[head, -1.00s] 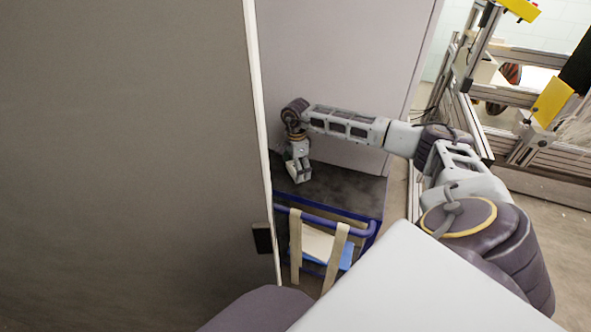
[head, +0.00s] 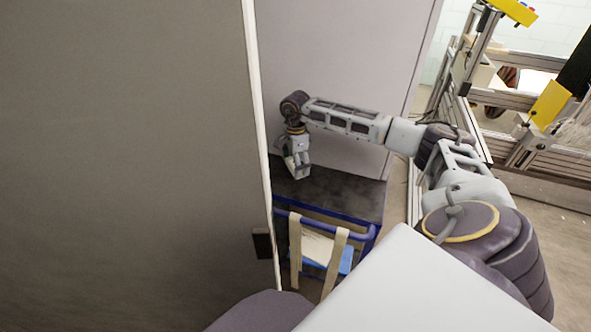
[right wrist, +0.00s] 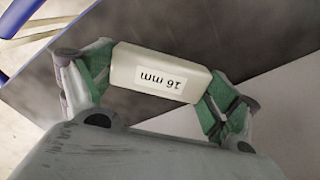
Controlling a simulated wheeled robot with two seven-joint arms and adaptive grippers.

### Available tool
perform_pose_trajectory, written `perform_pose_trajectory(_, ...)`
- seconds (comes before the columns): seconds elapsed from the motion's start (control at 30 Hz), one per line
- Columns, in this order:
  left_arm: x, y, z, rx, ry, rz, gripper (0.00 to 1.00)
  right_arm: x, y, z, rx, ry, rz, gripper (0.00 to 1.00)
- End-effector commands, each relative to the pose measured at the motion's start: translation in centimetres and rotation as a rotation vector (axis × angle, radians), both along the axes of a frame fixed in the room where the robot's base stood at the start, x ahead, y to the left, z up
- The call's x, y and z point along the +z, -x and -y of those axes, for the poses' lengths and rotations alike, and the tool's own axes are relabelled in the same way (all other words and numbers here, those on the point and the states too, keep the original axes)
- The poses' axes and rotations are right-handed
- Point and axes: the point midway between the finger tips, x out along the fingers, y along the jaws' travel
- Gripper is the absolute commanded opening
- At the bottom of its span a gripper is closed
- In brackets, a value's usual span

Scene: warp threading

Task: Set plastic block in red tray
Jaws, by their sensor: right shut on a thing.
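The plastic block (right wrist: 160,72) is off-white with a label reading "16 mm". My right gripper (right wrist: 157,80) is shut on it, with a green-padded finger at each end of the block. In the head view my right gripper (head: 300,170) hangs down over a dark grey surface (head: 345,192), and the block is too small to make out clearly there. I cannot tell from these views how far the block is above that surface. No red tray shows in any view. My left gripper is not in view.
A large grey-brown panel (head: 130,150) fills the left of the head view. A pale wall panel (head: 350,60) stands behind my right gripper. A blue-framed cart (head: 360,238) with wooden slats stands nearer. An aluminium frame machine (head: 535,140) is at the right.

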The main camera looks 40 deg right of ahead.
Motion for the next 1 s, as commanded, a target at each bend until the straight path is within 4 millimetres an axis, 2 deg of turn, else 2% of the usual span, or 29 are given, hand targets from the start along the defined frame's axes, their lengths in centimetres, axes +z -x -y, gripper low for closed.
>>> perform_pose_trajectory(0.2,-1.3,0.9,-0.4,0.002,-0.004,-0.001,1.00,3.5,0.0,0.0,0.001,0.000,0.002,0.64)
perform_pose_trajectory(0.4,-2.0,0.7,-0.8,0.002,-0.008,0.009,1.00,5.4,0.0,0.0,0.001,0.000,0.001,0.64)
perform_pose_trajectory(0.6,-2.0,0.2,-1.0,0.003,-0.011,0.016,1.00,6.0,0.0,0.0,0.000,0.001,-0.001,0.64)
perform_pose_trajectory(1.0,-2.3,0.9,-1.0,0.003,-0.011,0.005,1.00,6.0,0.0,0.0,0.000,0.000,-0.001,0.64)
